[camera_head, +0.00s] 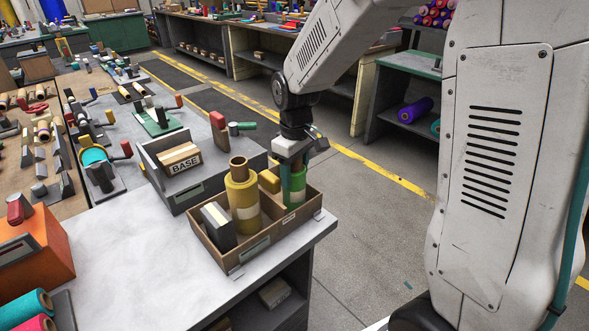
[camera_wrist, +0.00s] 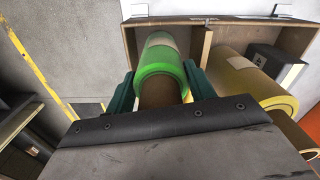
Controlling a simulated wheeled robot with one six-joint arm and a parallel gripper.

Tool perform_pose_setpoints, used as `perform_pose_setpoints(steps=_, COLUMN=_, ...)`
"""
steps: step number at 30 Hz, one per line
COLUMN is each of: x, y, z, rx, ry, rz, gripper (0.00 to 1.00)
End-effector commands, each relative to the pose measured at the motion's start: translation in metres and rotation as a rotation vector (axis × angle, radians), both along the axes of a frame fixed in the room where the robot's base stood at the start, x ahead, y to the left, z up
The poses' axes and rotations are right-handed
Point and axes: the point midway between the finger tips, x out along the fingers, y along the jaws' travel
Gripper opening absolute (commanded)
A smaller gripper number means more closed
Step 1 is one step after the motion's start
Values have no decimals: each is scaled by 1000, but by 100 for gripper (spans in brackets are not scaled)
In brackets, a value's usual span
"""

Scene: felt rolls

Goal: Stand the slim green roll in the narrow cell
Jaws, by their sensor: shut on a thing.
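The slim green roll (camera_head: 298,188) stands roughly upright at the right end of the brown box (camera_head: 225,262). My gripper (camera_head: 293,165) is above that end, shut on the roll's upper part. In the wrist view, the green roll (camera_wrist: 165,52), with a pale band and brown core, lies between my gripper's two teal fingers (camera_wrist: 160,88). Its far end lies within the outline of the narrow cell, beside the thin divider (camera_wrist: 203,46). Whether its base touches the cell floor is hidden.
A thick yellow roll (camera_head: 243,200) and a dark block with a pale label (camera_head: 218,227) stand in the box's wider part. A grey bin (camera_head: 184,196) with a BASE carton is behind. The white tabletop (camera_head: 130,255) left of the box is clear.

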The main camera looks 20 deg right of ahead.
Motion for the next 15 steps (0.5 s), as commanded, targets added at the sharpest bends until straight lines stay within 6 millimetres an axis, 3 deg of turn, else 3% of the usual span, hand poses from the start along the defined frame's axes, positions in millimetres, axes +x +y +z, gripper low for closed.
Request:
perform_pose_setpoints(steps=7, x=0, y=0, z=-4, rx=0, ry=1, rz=0, gripper=22)
perform_pose_setpoints(steps=8, x=0, y=0, z=-4, rx=0, ry=0, rz=0, gripper=60)
perform_pose_setpoints(steps=10, x=0, y=0, z=-4, rx=0, ry=0, rz=0, gripper=79)
perform_pose_setpoints(steps=15, x=0, y=0, z=-4, rx=0, ry=0, rz=0, gripper=79)
